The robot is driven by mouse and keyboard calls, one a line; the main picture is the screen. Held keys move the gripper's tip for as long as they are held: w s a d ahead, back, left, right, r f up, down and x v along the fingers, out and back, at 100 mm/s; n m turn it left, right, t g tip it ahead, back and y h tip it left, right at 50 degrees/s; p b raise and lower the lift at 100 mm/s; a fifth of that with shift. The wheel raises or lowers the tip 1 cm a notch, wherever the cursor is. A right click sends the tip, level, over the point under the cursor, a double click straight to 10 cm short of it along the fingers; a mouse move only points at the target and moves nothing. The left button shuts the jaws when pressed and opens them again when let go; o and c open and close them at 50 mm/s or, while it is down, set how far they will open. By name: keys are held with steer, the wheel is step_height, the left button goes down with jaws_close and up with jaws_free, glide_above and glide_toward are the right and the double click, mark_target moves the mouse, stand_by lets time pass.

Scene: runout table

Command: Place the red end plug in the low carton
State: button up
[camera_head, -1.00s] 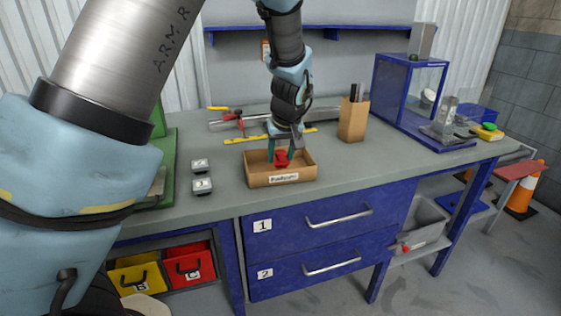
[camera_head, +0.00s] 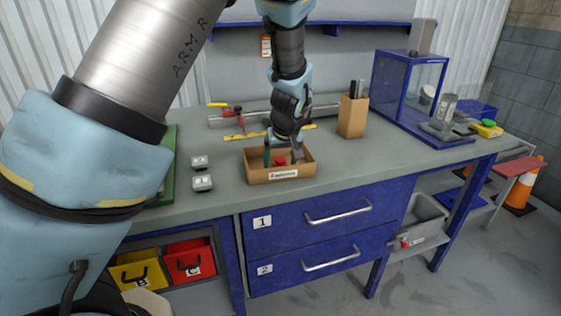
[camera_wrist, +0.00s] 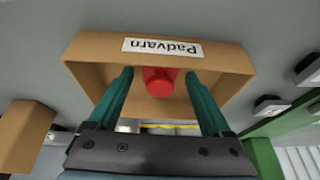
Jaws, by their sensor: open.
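The red end plug (camera_head: 280,161) is inside the low carton (camera_head: 283,175), a brown open box with a white label on its front wall. In the wrist view the red plug (camera_wrist: 159,81) lies between my two teal fingers, close to the labelled wall of the carton (camera_wrist: 90,48). My gripper (camera_head: 282,157) points down into the carton and is open, with a gap on both sides of the plug. The fingers hide part of the carton's inside in the head view.
A tall brown carton (camera_head: 353,117) stands behind to the right. A yellow strip (camera_head: 245,136) and a long metal tool lie behind. Two small grey labelled blocks (camera_head: 202,183) sit to the left. A blue-framed case (camera_head: 405,85) stands at the right.

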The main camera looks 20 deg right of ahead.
steer(key=shift+r, duration=0.1)
steer(key=d+b+v, duration=0.1)
steer(key=b+v, duration=0.1)
steer(key=v, duration=1)
steer(key=w+a+f+n+g, duration=0.1)
steer(key=w+a+f+g, duration=0.15)
steer(key=a, duration=1.55)
steer(key=s+a+f, duration=0.1)
steer(key=s+a, duration=0.2)
steer(key=a, duration=0.6)
steer(key=s+a+f, duration=0.2)
steer(key=s+a, duration=0.1)
steer(key=a, duration=0.6)
steer(key=shift+s+f+y, duration=0.25)
steer(key=shift+f+y, duration=0.05)
steer(key=shift+o, duration=0.4)
steer(key=shift+a+g, duration=0.15)
steer(key=shift+g, duration=0.1)
